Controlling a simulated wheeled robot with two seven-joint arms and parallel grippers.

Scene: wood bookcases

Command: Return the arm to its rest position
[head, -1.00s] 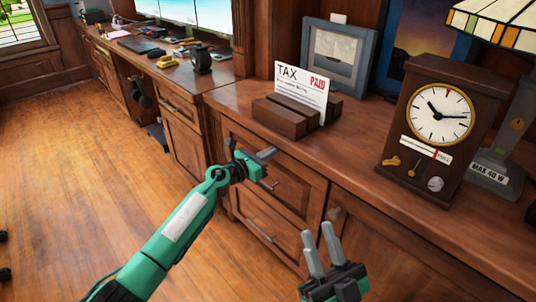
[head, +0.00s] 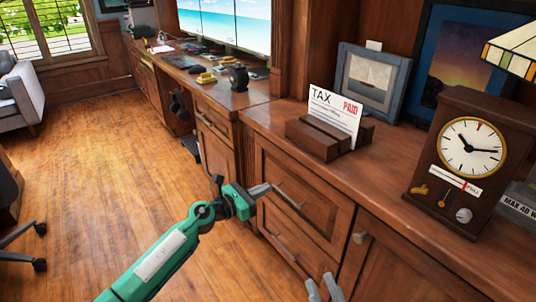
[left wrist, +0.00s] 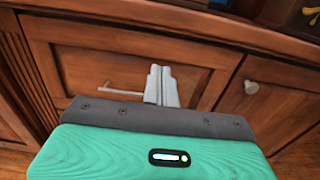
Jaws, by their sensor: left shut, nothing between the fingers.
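My left gripper (head: 262,190) is at the end of the teal arm, in front of the wooden cabinet's upper drawer (head: 300,205). Its fingers are together with nothing between them, and the left wrist view shows the pale fingers (left wrist: 161,84) side by side against the cabinet front. I cannot tell whether they touch the cabinet. My right gripper (head: 324,287) shows only its two finger ends at the bottom edge of the head view, with a gap between them. The rest of it is out of view.
The cabinet top (head: 400,180) holds a wooden letter holder (head: 318,140) with a TAX PAID card (head: 334,115), a picture frame (head: 372,85) and a clock (head: 462,160). A lower desk (head: 250,97) stands beyond. Open wooden floor (head: 110,180) lies to the left, with chair legs (head: 25,240).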

